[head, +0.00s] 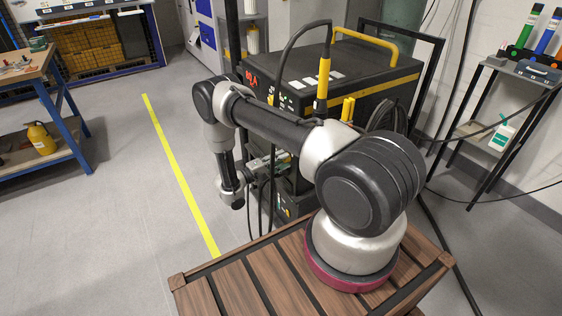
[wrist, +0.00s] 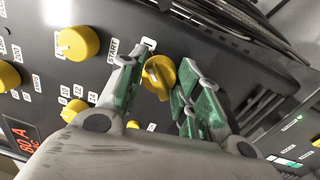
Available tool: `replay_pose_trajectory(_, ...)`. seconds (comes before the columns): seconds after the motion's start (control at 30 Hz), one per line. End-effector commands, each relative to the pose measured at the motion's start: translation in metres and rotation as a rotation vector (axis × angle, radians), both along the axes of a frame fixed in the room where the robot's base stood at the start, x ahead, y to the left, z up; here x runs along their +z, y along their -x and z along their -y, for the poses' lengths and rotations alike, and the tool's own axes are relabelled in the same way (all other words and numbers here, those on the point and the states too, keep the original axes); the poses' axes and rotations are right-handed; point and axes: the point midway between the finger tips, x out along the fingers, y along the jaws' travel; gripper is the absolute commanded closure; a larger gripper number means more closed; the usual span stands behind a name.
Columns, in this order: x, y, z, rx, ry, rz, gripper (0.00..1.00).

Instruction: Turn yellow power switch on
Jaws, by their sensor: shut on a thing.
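The yellow power switch (wrist: 158,76) is a rotary knob with a raised grip on a dark panel in the wrist view. A START label is printed just left of it. My gripper (wrist: 161,70) has its green-padded fingers on either side of the knob and is shut on it. The knob's grip is tilted in the picture, and the finger pads hide parts of its rim. In the head view, my gripper (head: 268,162) is at the front of the black machine (head: 345,88); the switch is hidden there.
Other yellow knobs (wrist: 78,43) and a red display reading 80 A (wrist: 20,137) are on the same panel. Cables hang close to my arm in front of the machine. A side stand (head: 480,130) is on the right. Open floor with a yellow line (head: 180,175) lies left.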

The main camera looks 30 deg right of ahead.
Motion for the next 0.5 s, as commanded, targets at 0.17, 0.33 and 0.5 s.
replay_pose_trajectory(0.17, -0.001, 0.0008, -0.0002, 0.0, -0.002, -0.002, 0.45)
replay_pose_trajectory(0.33, -0.0007, 0.0005, 0.0, 0.0, -0.001, -0.002, 0.45)
replay_pose_trajectory(0.5, -0.0005, 0.0002, -0.0018, 0.001, -0.001, -0.001, 0.45)
